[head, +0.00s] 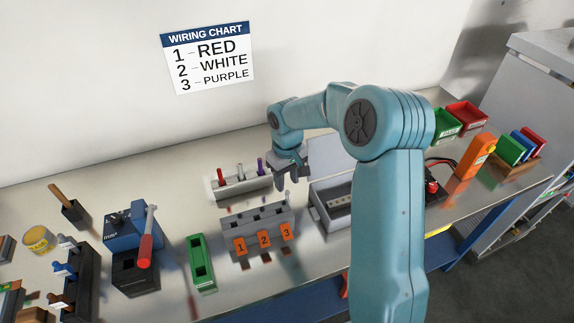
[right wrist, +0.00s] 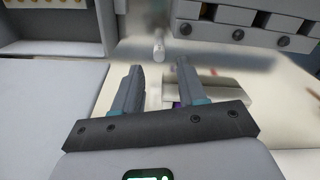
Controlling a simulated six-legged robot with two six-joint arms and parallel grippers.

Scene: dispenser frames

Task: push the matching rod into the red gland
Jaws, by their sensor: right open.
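The wiring chart (head: 209,58) pairs 1 with red, so the red gland is at tag 1 (head: 240,246). My right gripper (head: 292,184) is open and empty, just right of the purple rod. In the right wrist view its fingers (right wrist: 158,85) are apart; the block (right wrist: 250,22) shows at upper right.
A grey open box (head: 332,205) with a raised lid lies right of the block. A green holder (head: 202,262) and a blue device with a red-handled lever (head: 137,232) stand left. Coloured bins (head: 466,115) and an orange tester (head: 475,156) are at right.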

